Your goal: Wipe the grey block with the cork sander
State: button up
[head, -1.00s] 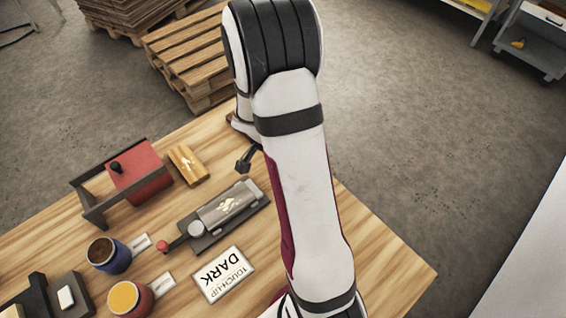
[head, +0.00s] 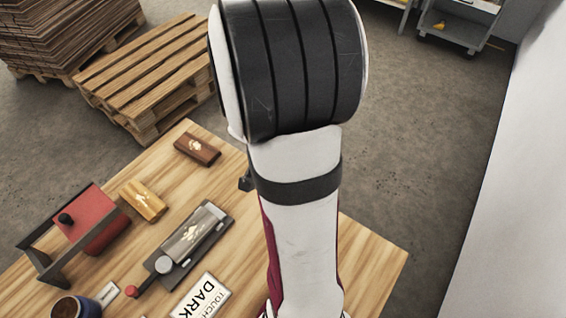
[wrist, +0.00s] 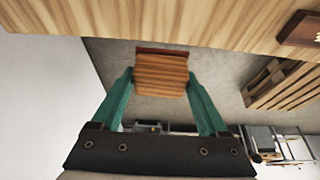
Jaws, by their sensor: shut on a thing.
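The grey block (head: 195,231), with a pale emblem on top, lies in a dark holder (head: 160,281) on the wooden table. In the wrist view my gripper (wrist: 160,76) has its two green fingers closed on a light-brown striped block with a dark red face, which looks like the cork sander (wrist: 162,88). The held block is near the table edge in that view, apart from the grey block, which is not seen there. In the head view my arm hides the gripper and the held block.
A brown block (head: 198,149) and a yellow block (head: 143,201) lie on the table (head: 365,255). A wooden pallet (head: 145,75) is beyond the table.

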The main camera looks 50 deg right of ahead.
jog(key=shift+c, duration=0.8)
jog(key=w+a, duration=0.8)
jog(key=a, duration=0.2)
jog(key=shift+w+a, duration=0.2)
jog(key=shift+w, duration=0.1)
send_over(183, 241)
jog(key=a, duration=0.1)
jog(key=shift+a+f, duration=0.2)
jog(key=shift+f, duration=2.95)
jog(key=shift+x, duration=0.85)
jog(key=shift+c, duration=1.3)
jog(key=shift+d, duration=3.45)
jog(key=shift+a, duration=3.75)
notch_tip(183, 241, up, 8)
